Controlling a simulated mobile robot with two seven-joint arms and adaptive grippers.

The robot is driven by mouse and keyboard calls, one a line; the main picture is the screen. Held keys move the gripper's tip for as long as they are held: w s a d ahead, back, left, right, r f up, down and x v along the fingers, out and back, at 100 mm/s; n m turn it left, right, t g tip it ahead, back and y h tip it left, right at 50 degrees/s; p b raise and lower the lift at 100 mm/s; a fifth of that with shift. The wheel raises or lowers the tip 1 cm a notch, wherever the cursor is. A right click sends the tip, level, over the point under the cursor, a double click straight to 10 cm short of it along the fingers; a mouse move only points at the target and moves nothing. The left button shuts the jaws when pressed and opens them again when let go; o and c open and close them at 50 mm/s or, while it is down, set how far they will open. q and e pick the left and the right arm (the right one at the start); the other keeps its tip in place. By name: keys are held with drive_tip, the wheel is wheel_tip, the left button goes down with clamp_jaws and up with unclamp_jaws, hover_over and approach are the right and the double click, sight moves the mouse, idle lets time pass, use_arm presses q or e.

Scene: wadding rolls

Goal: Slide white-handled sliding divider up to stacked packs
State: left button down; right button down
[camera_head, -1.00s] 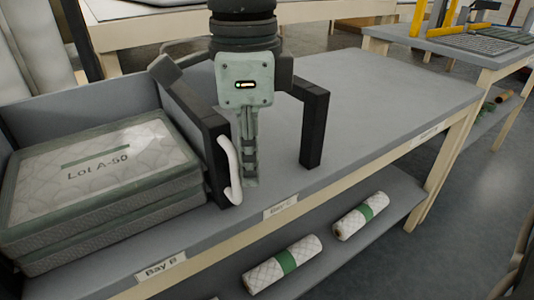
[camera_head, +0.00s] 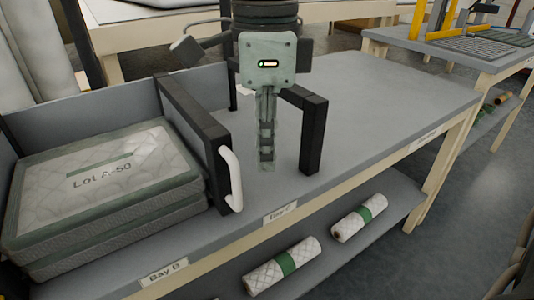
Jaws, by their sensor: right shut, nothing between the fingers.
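The sliding divider (camera_head: 198,119), a dark-framed upright grey panel, stands on the bench just right of the stacked packs. Its white handle (camera_head: 231,178) is on the front post. The stacked packs (camera_head: 110,182) are quilted, with green trim and a "Lot A-50" marking, in the left bay. The divider is very close to their right side; I cannot tell whether they touch. My right gripper (camera_head: 267,166) is shut and empty, pointing down to the right of the handle and apart from it. My left gripper is out of view.
A dark bracket-shaped frame (camera_head: 312,135) stands just right of my right gripper. The grey bench top (camera_head: 390,105) is clear farther right. Two wadding rolls (camera_head: 283,266) (camera_head: 359,218) lie on the lower shelf. Another table stands at the back right.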

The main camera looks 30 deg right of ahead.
wheel_tip(320, 180, up, 6)
drive_tip(key=p, duration=0.3)
drive_tip(key=shift+f, duration=0.1)
idle(0.5)
